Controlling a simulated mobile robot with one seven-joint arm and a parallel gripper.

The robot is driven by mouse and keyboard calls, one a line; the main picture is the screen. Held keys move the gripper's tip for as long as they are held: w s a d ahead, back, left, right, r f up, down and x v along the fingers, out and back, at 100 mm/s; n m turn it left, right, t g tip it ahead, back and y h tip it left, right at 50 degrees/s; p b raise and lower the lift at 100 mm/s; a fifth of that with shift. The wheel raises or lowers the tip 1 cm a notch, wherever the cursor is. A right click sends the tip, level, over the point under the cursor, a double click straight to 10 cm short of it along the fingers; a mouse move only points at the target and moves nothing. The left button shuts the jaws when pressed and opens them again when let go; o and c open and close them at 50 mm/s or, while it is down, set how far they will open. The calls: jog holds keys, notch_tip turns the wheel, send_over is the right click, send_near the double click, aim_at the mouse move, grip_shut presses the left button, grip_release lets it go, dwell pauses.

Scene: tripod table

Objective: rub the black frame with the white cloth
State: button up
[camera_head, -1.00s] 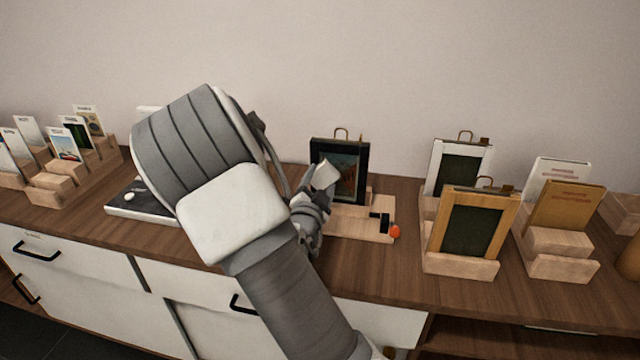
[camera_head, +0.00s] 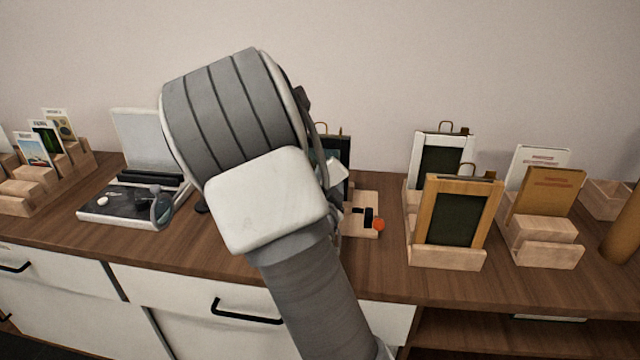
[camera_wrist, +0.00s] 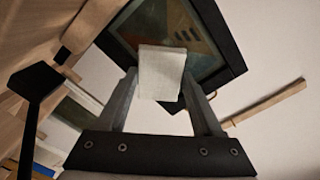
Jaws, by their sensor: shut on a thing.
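The black frame (camera_head: 346,150) stands upright in a wooden holder (camera_head: 360,200) on the sideboard. My arm hides most of it in the head view. In the wrist view the black frame (camera_wrist: 226,50) fills the upper middle, with a dark picture inside. My gripper (camera_wrist: 161,88) is shut on the white cloth (camera_wrist: 161,70), a small folded piece standing out beyond the fingertips. The cloth overlaps the frame's picture and lower part in the wrist view. I cannot tell whether it touches the frame. In the head view my gripper is mostly hidden behind my arm.
A white frame (camera_head: 438,138) and a wood frame (camera_head: 455,215) stand to the right, with book stands beyond. An orange-red knob (camera_head: 379,225) sits at the holder's front right. A white-and-black device (camera_head: 125,208) lies left. Card stands (camera_head: 45,175) are at far left.

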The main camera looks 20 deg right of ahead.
jog(key=shift+s+d+b, duration=0.15)
jog(key=shift+d+b, duration=0.1)
jog(key=shift+b, duration=0.05)
jog(key=w+a+b, duration=0.1)
jog(key=w+a, duration=0.3)
jog(key=a, duration=0.2)
dwell(0.6)
jog(key=shift+d+r+b, duration=0.1)
jog(key=shift+d+b, duration=0.05)
jog(key=shift+b, duration=0.25)
jog(key=shift+s+d+b, duration=0.65)
jog(key=shift+d, duration=0.35)
jog(key=shift+s+d+b, duration=0.6)
jog(key=shift+s+d, duration=0.1)
jog(key=shift+d, duration=0.25)
jog(key=shift+s+d+b, duration=0.65)
jog(key=shift+d, duration=0.35)
jog(key=w+a, duration=0.4)
jog(key=a, duration=0.2)
jog(key=shift+b, duration=0.3)
